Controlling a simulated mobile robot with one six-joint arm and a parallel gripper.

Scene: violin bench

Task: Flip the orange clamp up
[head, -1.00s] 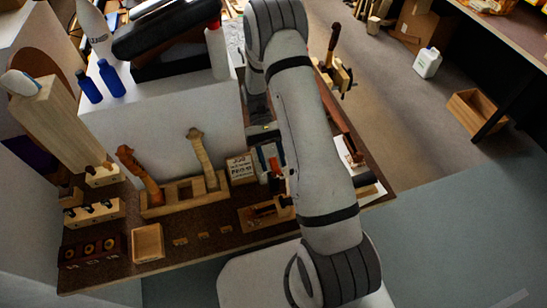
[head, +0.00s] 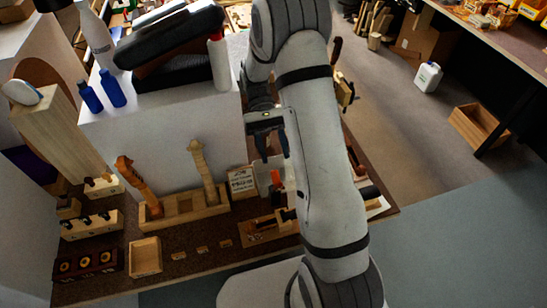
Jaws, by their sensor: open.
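The orange clamp (head: 276,178) shows as a small upright orange-red piece on the brown bench, right of the small lettered sign. My arm hides what lies just to its right, and its base is hard to make out. My gripper (head: 273,155) points down with its dark fingers apart and empty. In the picture it is just above the orange piece, apart from it as far as I can tell.
A lettered sign (head: 241,182) stands left of the clamp. A wooden holder (head: 182,212) bears two carved violin necks. A white block (head: 165,140) rises behind, with blue bottles and dark cases on top. An open wooden box (head: 145,257) sits at the front.

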